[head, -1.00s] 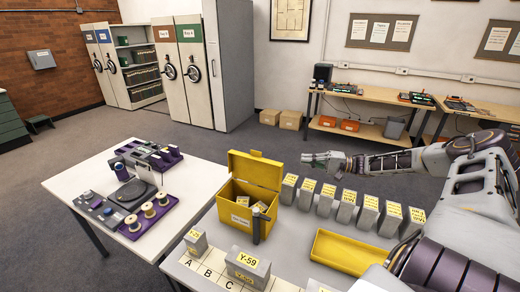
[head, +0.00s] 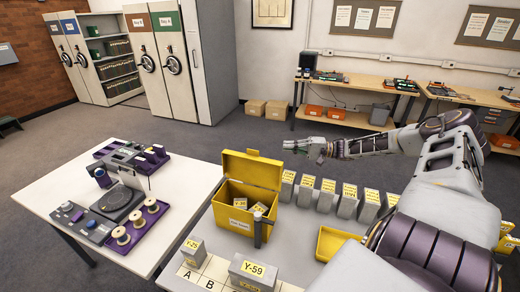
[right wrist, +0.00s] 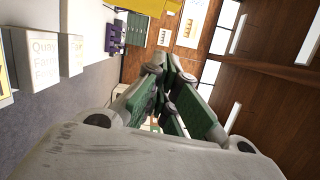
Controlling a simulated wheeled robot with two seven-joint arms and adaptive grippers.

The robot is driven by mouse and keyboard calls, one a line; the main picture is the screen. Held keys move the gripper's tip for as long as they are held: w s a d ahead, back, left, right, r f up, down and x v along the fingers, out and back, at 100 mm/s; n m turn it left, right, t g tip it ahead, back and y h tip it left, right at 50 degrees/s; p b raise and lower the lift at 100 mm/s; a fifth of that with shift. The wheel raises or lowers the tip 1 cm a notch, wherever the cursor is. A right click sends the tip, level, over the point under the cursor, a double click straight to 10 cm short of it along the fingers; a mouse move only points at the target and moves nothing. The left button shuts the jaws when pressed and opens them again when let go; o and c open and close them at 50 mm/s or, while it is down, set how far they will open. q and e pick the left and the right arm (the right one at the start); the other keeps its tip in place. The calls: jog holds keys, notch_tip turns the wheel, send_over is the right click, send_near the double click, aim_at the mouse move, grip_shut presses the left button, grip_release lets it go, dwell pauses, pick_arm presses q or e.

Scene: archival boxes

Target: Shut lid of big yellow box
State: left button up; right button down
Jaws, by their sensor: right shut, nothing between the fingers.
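The big yellow box (head: 234,219) stands on the white table with its lid (head: 252,168) open, raised upright along the back edge. Small grey boxes with yellow labels (head: 260,207) lie inside it. A dark upright handle-like post (head: 257,230) stands at its front right corner. My right gripper (head: 290,145) is right of and behind the raised lid, in the air, apart from it. Its fingers are shut with nothing between them; they also show in the right wrist view (right wrist: 165,85). A yellow surface (right wrist: 140,5) shows at the top there. My left gripper is not in view.
A row of grey labelled boxes (head: 347,201) stands right of the yellow box. A yellow tray (head: 332,243) lies partly behind my right arm. Grey boxes Y-25 (head: 193,248) and Y-59 (head: 252,272) stand in front on a lettered strip. A side table (head: 85,182) with spools is at left.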

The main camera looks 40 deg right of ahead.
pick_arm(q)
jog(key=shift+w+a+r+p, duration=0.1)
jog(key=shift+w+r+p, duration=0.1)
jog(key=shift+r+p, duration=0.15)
pick_arm(e)
jog(key=w+a, duration=0.5)
jog(key=a, duration=0.5)
jog(key=shift+w+r, duration=0.25)
jog(key=shift+w, duration=0.1)
dwell(1.0)
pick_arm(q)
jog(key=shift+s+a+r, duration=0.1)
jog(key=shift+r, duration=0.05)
pick_arm(e)
jog(key=shift+a, duration=0.15)
